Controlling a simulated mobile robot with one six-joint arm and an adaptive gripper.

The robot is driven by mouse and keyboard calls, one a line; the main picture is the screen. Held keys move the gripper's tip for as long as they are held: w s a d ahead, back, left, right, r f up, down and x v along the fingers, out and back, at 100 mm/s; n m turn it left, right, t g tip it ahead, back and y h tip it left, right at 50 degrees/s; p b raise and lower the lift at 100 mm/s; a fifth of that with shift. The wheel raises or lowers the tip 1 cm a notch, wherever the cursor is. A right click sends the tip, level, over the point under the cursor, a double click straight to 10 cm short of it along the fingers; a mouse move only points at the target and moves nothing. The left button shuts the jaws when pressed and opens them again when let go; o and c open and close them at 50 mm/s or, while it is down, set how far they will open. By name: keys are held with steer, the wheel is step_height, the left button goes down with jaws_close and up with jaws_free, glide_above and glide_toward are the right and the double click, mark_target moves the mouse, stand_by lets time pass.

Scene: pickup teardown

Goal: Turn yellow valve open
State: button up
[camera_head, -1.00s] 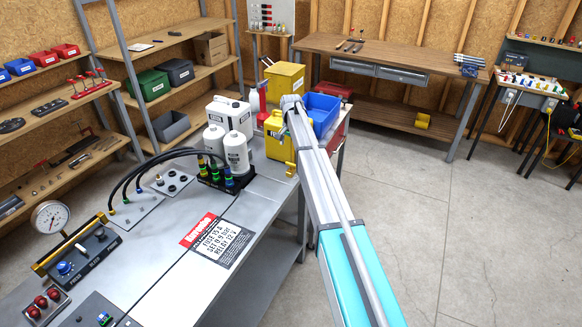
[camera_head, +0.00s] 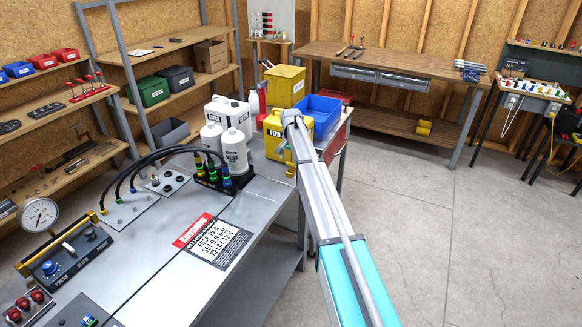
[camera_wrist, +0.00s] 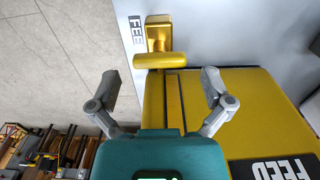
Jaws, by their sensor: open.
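The yellow valve (camera_wrist: 158,46) shows in the wrist view at the top middle. The valve handle lies ahead of the fingertips, not gripped. In the head view the valve (camera_head: 290,171) is a small yellow piece at the bench edge, and my arm hides the gripper.
The yellow FEED container (camera_head: 274,147) stands on the bench (camera_head: 262,192) close beside the valve. White bottles (camera_head: 235,150) and a hose manifold are to its left. A blue bin (camera_head: 322,108) and a yellow box (camera_head: 284,85) stand behind. Floor right of the bench is clear.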

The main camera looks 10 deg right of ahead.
steer(key=shift+f+b, duration=0.45)
steer(key=shift+f, duration=0.25)
steer(key=c, duration=1)
steer(key=shift+c, duration=0.2)
